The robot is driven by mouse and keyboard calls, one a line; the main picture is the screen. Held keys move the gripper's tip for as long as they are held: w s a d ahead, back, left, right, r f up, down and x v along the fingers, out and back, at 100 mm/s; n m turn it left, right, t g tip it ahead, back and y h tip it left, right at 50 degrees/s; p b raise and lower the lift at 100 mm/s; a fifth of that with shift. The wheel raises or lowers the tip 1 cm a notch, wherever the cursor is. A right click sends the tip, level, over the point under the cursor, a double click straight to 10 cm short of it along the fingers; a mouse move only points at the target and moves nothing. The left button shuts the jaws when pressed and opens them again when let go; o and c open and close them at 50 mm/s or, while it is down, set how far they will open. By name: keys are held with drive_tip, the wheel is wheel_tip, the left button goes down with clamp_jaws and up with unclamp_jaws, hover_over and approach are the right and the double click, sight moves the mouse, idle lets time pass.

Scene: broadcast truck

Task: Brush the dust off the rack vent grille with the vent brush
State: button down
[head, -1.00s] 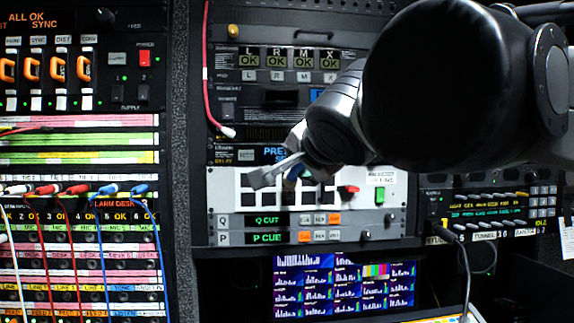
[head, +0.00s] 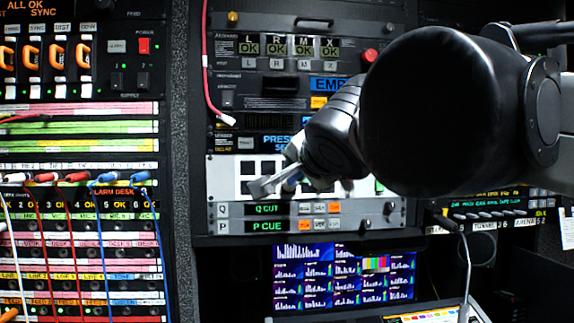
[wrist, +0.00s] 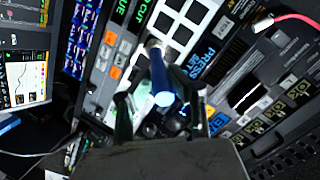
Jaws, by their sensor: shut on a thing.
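My gripper (head: 280,180) is in front of the white panel with black square keys in the head view. In the wrist view my gripper (wrist: 160,112) is shut on a blue-handled tool, which I take as the vent brush (wrist: 162,85). Its blue end faces the wrist camera and its greyish far end points toward the key panel. A bit of blue also shows at the gripper in the head view (head: 291,182). I cannot tell whether the brush touches the panel. I cannot clearly make out the vent grille or any dust on it.
The key panel (head: 222,178) sits above the Q CUT and P CUE strips (head: 266,209). Monitors (head: 303,280) are below. A red cable (head: 207,75) hangs left of the L R M X unit. Patch cables (head: 100,180) fill the left rack. A gooseneck stalk (head: 467,265) rises at lower right.

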drive_tip(key=shift+r+p, duration=1.25)
drive_tip(key=shift+r, duration=0.6)
drive_tip(key=shift+f+b, duration=1.15)
drive_tip(key=shift+f, duration=0.9)
drive_tip(key=shift+w+r+p, duration=0.15)
drive_tip(key=shift+r+p, duration=1.15)
drive_tip(key=shift+r, duration=0.8)
drive_tip(key=s, duration=0.6)
drive_tip(key=shift+d+p, duration=0.25)
drive_tip(key=shift+p, duration=0.15)
drive_tip(key=shift+f, duration=0.1)
drive_tip(key=shift+s+d, duration=0.15)
drive_tip(key=shift+s, duration=1.35)
